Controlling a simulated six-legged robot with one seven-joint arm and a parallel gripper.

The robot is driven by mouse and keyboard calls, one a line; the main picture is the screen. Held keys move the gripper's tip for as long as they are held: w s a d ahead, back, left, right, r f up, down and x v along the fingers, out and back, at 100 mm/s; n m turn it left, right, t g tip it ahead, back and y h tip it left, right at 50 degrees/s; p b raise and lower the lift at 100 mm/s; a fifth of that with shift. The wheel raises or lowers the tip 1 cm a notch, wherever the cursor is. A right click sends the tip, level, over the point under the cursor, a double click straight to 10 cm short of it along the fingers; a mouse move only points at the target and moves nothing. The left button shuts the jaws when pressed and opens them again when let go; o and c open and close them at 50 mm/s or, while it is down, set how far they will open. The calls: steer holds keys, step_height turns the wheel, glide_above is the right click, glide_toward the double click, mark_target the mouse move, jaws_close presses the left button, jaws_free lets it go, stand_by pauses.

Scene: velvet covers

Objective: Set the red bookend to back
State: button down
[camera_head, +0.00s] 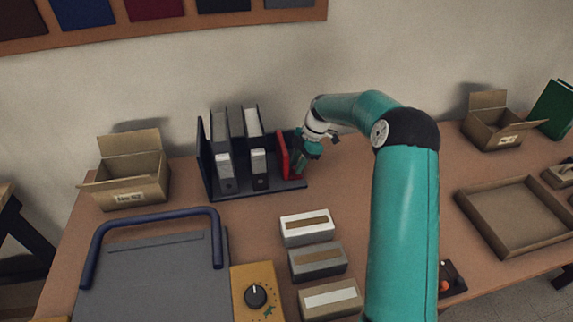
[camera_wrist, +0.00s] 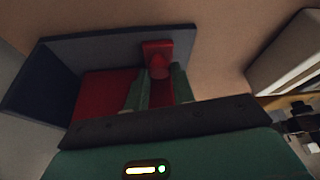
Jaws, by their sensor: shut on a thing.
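The red bookend (camera_head: 283,154) stands upright at the right end of the dark book rack (camera_head: 211,192), to the right of the grey and black binders (camera_head: 238,140). My gripper (camera_head: 302,156) reaches it from the right and is shut on it. In the wrist view, the fingers of my gripper (camera_wrist: 158,88) close on a raised red part of the bookend (camera_wrist: 157,52), with its red plate (camera_wrist: 100,95) behind them. The rack's grey base (camera_wrist: 115,47) shows beyond. My fingers partly hide the bookend in both views.
An open cardboard box (camera_head: 130,180) stands left of the rack, another (camera_head: 493,125) at the back right. Several small boxes (camera_head: 307,228) lie in front of the rack. A press with a blue handle (camera_head: 150,219) fills the front left. A shallow tray (camera_head: 515,247) lies right.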

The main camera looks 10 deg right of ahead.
steer(key=shift+d, duration=0.35)
steer(key=c, duration=1.2)
jaws_free()
steer(key=shift+o, duration=0.2)
steer(key=shift+d+r, duration=0.1)
steer(key=shift+r, duration=0.25)
steer(key=v, duration=1.3)
steer(key=shift+r, duration=0.15)
